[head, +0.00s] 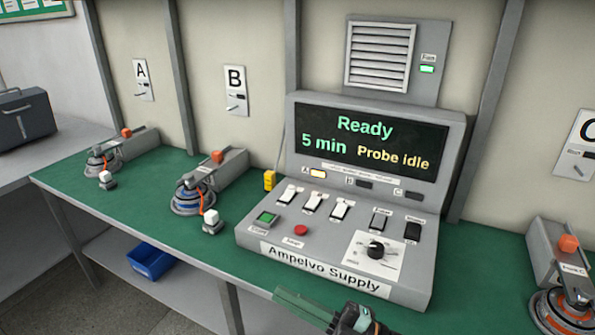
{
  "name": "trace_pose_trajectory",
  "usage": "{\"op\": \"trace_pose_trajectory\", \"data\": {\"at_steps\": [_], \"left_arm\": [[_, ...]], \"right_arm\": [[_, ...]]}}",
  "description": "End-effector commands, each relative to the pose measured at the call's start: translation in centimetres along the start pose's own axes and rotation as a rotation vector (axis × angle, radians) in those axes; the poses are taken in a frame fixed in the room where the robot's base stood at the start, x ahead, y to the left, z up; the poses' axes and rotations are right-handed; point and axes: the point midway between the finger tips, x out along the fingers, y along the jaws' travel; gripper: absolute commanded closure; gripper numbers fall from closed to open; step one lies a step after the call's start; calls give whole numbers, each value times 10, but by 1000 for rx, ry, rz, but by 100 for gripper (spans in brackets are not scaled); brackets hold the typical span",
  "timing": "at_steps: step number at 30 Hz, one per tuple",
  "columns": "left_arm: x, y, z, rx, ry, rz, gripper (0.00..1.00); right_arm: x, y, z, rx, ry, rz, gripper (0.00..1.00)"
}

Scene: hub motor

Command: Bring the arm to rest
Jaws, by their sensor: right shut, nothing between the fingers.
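My right gripper (354,318) shows at the bottom edge of the head view, just in front of the supply console. It is shut and empty, and the rest of its arm is cut off by the frame. The grey console (262,240), labelled "Ampelvo Supply", stands on the green bench top. Its screen (372,140) reads "Ready", "5 min" and "Probe idle". On its sloped face are white switches (313,202), a green button (267,217), a red button (301,230) and a black knob (376,250). My left gripper is not in view.
Motor fixtures with orange knobs stand at left (105,158), centre left (192,196) and far right (562,310). A blue bin (151,261) is on the lower shelf. The front left bench top (130,212) is clear.

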Motion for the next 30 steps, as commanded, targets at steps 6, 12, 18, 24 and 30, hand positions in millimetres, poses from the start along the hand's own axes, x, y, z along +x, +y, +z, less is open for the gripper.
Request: {"op": "trace_pose_trajectory", "data": {"at_steps": [6, 12, 18, 24, 30], "left_arm": [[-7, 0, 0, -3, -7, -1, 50], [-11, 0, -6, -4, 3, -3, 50], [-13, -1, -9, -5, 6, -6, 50], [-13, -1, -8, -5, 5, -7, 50], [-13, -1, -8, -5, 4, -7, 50]], "right_arm": [[-80, -21, 71, 390, -493, 329, 100], [-194, -107, 100, 753, -973, 456, 100], [-270, -183, 80, 1007, -1275, 465, 100], [-294, -211, 64, 1099, -1375, 454, 100], [-295, -212, 64, 1102, -1378, 453, 100]]}}
